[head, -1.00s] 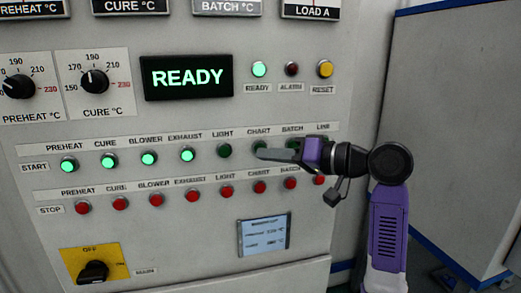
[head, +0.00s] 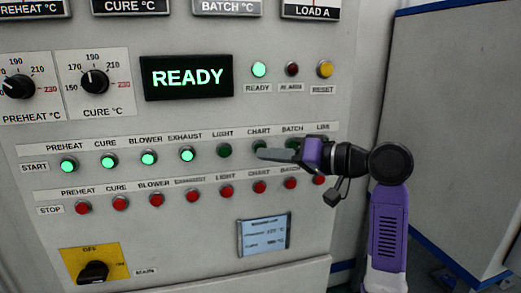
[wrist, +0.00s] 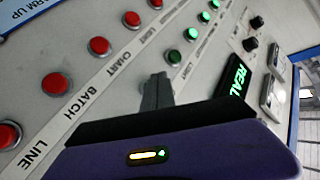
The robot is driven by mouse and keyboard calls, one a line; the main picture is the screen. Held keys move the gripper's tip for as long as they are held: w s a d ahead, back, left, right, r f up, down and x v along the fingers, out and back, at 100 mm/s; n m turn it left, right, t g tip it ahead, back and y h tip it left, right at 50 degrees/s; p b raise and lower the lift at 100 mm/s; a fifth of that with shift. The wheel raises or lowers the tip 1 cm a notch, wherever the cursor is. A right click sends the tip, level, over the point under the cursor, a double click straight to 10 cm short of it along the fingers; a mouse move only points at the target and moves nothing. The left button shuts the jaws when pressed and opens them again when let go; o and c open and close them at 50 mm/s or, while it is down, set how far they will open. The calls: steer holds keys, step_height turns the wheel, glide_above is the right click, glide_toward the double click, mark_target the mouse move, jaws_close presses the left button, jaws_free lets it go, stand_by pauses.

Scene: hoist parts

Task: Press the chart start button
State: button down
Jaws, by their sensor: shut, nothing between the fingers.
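The chart start button (head: 260,145) is a dark green, unlit button under the CHART label in the START row. My gripper (head: 264,155) is shut and empty, with its grey fingertips at this button and covering its lower part. I cannot tell from the head view whether they touch. In the wrist view the shut fingers (wrist: 157,91) point at the panel and hide the spot where the chart start button sits.
The lit exhaust start button (head: 187,155) and unlit light start button (head: 225,151) are to the left. The batch start button is partly behind my gripper. The red chart stop button (head: 260,187) is below. The display (head: 188,77) reads READY.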

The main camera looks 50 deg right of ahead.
steer(key=shift+w, duration=0.15)
steer(key=shift+w+d, duration=0.2)
steer(key=shift+d, duration=0.05)
steer(key=shift+w+d+p, duration=0.2)
steer(key=shift+w+p, duration=0.1)
steer(key=shift+w, duration=0.1)
stand_by(1.0)
steer(key=shift+s, duration=0.15)
steer(key=shift+s+a+p, duration=0.3)
steer(key=shift+s+a, duration=0.15)
steer(key=shift+s, duration=0.15)
steer(key=shift+s, duration=0.1)
steer(key=shift+s+a+p, duration=0.35)
steer(key=shift+s+a, duration=0.35)
steer(key=shift+s, duration=0.3)
steer(key=shift+s+a+p, duration=0.35)
steer(key=shift+s+a, duration=0.35)
steer(key=shift+s, duration=0.25)
